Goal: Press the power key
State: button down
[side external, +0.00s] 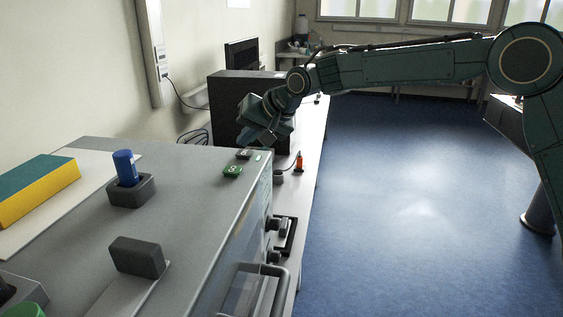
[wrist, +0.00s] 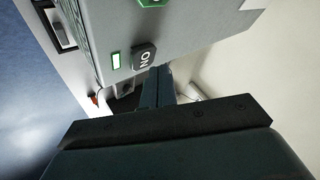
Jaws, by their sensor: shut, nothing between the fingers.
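The dark power key (side external: 244,154) sits on the far end of the grey machine's top. The indicator (side external: 258,157) also shows in the side view. My gripper (side external: 248,139) is shut and empty, tilted down just beyond the power key. In the wrist view its closed fingertips (wrist: 160,71) appear right next to the key's edge. I cannot tell whether they touch it.
A green key (side external: 232,171) lies nearer the camera; part of a green key (wrist: 150,3) shows in the wrist view. A blue-topped peg (side external: 124,166) in a dark holder, a dark block (side external: 136,256) and a yellow-teal sponge (side external: 38,190) stand farther along. A black box (side external: 232,100) stands behind my gripper.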

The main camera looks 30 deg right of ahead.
aim_at(249, 154)
jog(key=shift+f, duration=0.95)
dwell(1.4)
jog(key=shift+r, duration=0.9)
jog(key=shift+r, duration=0.1)
jog(key=shift+r, duration=2.45)
